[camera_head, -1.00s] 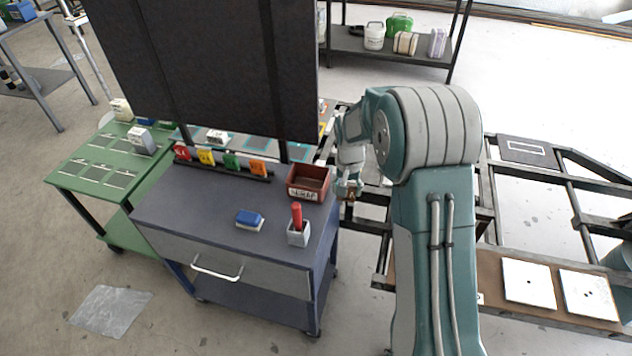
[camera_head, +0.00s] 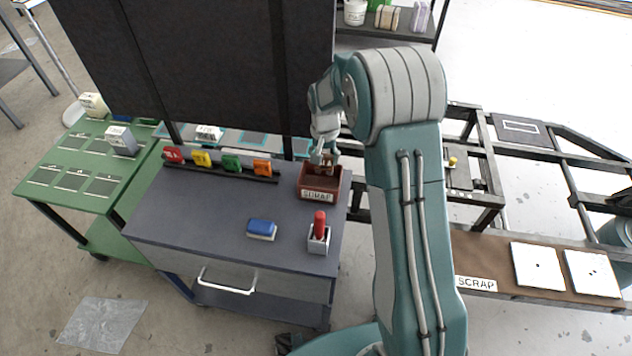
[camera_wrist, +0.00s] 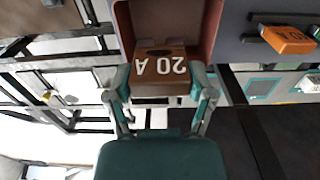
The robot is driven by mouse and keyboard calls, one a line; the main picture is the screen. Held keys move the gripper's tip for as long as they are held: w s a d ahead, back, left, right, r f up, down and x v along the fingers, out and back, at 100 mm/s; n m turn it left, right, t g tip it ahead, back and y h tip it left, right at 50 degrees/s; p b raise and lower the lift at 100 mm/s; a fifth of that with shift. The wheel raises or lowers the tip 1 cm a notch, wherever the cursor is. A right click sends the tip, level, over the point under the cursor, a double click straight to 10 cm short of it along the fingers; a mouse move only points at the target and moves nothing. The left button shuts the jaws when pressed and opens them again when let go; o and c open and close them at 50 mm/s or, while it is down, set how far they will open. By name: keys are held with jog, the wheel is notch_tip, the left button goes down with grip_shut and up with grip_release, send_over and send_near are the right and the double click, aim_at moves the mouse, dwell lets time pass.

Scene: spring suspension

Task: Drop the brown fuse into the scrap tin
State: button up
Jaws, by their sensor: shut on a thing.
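The brown fuse (camera_wrist: 160,72), marked 20 A, sits between the two fingers of my gripper (camera_wrist: 162,88) in the wrist view. My gripper is shut on it. In the head view my gripper (camera_head: 324,158) points down over the scrap tin (camera_head: 319,195), an open red-brown box with a SCRAP label on the cart's far right corner. In the wrist view the tin's wall (camera_wrist: 208,32) shows beyond and beside the fuse. The fuse is at or just above the tin's opening; I cannot tell how deep it is. The tin's floor is mostly hidden.
A rail with red (camera_head: 173,155), yellow (camera_head: 201,158), green (camera_head: 231,163) and orange (camera_head: 263,168) fuses stands left of the tin. A blue block (camera_head: 261,229) and a holder with a red item (camera_head: 319,228) are nearer. A dark panel (camera_head: 200,70) rises behind the cart.

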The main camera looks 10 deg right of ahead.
aim_at(327, 167)
jog(key=f, duration=0.2)
jog(key=d+f, duration=0.1)
jog(key=f, duration=0.1)
jog(key=shift+d, duration=0.15)
jog(key=shift+f, duration=0.2)
jog(key=shift+a, duration=0.35)
jog(key=o, duration=0.8)
jog(key=shift+a, duration=0.1)
jog(key=shift+o, duration=0.9)
jog(key=shift+d, duration=0.25)
jog(key=shift+d, duration=0.1)
jog(key=shift+r, duration=0.1)
